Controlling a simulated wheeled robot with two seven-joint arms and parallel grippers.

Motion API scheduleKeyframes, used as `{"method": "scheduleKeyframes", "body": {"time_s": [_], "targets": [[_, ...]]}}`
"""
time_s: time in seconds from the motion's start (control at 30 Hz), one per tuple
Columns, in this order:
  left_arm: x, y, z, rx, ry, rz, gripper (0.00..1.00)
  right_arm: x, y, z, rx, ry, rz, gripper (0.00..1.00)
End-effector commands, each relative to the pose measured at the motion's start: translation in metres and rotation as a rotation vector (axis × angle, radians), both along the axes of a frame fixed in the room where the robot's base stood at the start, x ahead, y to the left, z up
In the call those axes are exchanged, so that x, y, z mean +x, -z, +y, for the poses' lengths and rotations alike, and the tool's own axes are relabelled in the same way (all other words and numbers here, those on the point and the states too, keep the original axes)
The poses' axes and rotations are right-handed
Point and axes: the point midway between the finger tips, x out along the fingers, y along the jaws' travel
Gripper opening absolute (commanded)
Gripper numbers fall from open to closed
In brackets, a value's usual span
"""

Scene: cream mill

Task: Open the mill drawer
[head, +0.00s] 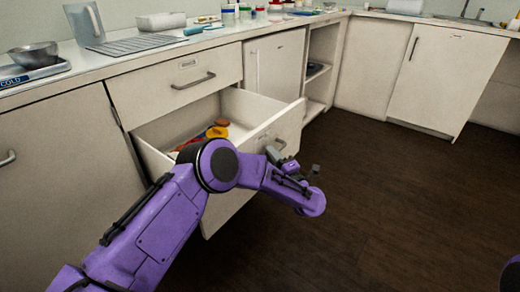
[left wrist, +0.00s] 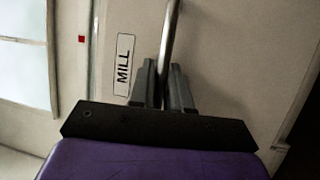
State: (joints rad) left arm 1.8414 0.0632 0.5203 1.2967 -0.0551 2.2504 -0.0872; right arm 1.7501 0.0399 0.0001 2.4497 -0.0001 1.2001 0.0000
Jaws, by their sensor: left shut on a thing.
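The mill drawer (head: 289,124) is pulled out from the cream cabinet in the head view, and its inside shows, with a few orange, yellow and red items (head: 217,131) in it. In the left wrist view its front bears a MILL label (left wrist: 123,64) beside the metal bar handle (left wrist: 171,35). My left gripper (head: 274,155) is at the front of this drawer. In the left wrist view its two fingers (left wrist: 163,88) are shut on the handle, one on each side of the bar. My right gripper is not in view.
A shut drawer (head: 150,85) sits just above the open one. The counter (head: 110,67) above carries a metal bowl on a scale (head: 35,57), a clear jug (head: 86,24) and several jars. Dark floor (head: 400,200) is clear to the right.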

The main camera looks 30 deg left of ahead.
Motion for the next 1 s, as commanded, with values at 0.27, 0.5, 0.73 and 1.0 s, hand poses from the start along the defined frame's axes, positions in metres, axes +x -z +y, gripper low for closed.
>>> {"method": "scheduleKeyframes", "body": {"time_s": [0.27,0.5,0.73,1.0], "targets": [[-0.003,-0.001,-0.020,0.001,0.001,-0.003,0.00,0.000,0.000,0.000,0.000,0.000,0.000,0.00],[-0.003,-0.001,-0.023,-0.001,0.002,-0.003,0.00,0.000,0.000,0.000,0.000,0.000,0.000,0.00],[-0.003,-0.001,-0.023,-0.001,0.002,-0.003,0.38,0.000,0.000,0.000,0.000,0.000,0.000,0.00],[-0.003,0.000,-0.023,-0.001,0.002,-0.001,0.38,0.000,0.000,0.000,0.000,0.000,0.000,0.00]]}}
